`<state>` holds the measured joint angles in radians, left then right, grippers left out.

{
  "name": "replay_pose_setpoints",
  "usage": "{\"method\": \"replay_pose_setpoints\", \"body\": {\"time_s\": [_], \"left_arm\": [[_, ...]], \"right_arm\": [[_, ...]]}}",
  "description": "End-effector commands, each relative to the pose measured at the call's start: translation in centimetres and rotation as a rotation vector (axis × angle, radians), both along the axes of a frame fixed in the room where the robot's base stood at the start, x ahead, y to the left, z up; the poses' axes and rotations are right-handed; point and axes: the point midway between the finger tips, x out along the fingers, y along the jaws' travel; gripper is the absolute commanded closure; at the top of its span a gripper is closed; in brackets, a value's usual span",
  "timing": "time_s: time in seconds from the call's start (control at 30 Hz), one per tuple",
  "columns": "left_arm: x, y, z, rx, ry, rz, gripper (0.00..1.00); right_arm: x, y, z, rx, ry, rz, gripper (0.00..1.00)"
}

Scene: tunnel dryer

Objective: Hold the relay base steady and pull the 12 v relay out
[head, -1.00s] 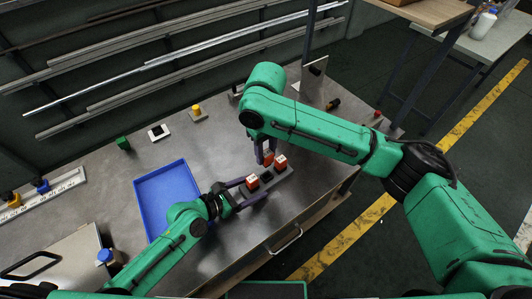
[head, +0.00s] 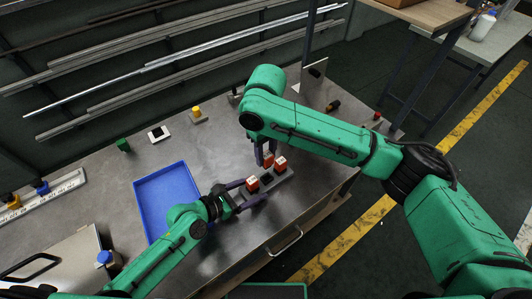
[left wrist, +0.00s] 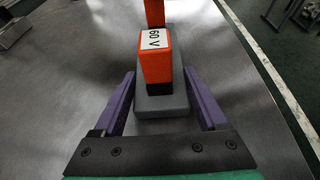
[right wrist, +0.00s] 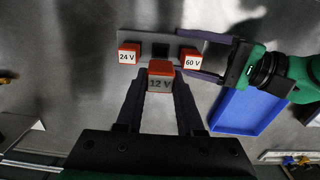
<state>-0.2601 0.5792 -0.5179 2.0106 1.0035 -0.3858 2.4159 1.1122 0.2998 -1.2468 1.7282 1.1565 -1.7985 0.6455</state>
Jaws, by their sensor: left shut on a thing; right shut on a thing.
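The grey relay base (head: 281,178) lies on the metal bench. It carries the red 60 V relay (right wrist: 191,59) and 24 V relay (right wrist: 129,54), with a dark empty socket (right wrist: 160,50) between them. My left gripper (head: 252,194) is shut on the base at its 60 V end, one finger along each side; the left wrist view shows the base (left wrist: 161,106) between the fingers. My right gripper (right wrist: 158,82) is shut on the 12 V relay (right wrist: 160,83), which is out of its socket and above the base. The right arm partly hides this in the head view.
A blue tray (head: 140,192) lies left of the base. A green block (head: 123,145), a white-and-black piece (head: 159,133) and a yellow-topped piece (head: 197,112) stand farther back. The bench's front edge is close to the base.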

Motion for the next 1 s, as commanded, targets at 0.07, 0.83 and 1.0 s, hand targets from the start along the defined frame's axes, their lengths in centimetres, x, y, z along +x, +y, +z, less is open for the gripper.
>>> {"method": "replay_pose_setpoints", "body": {"time_s": [0.07, 0.83, 1.0], "left_arm": [[-0.1, 0.0, -0.1, 0.002, 0.003, -0.001, 0.95], [-0.3, 0.5, 0.1, 0.003, 0.002, 0.001, 0.00], [-2.3, 3.0, 1.2, 0.005, 0.005, -0.001, 0.00]], "right_arm": [[0.0, 0.0, 0.0, 0.000, 0.000, 0.000, 1.00], [0.0, 0.0, 0.0, 0.000, 0.000, 0.000, 1.00], [0.0, 0.0, 0.0, 0.000, 0.000, 0.000, 1.00]]}}
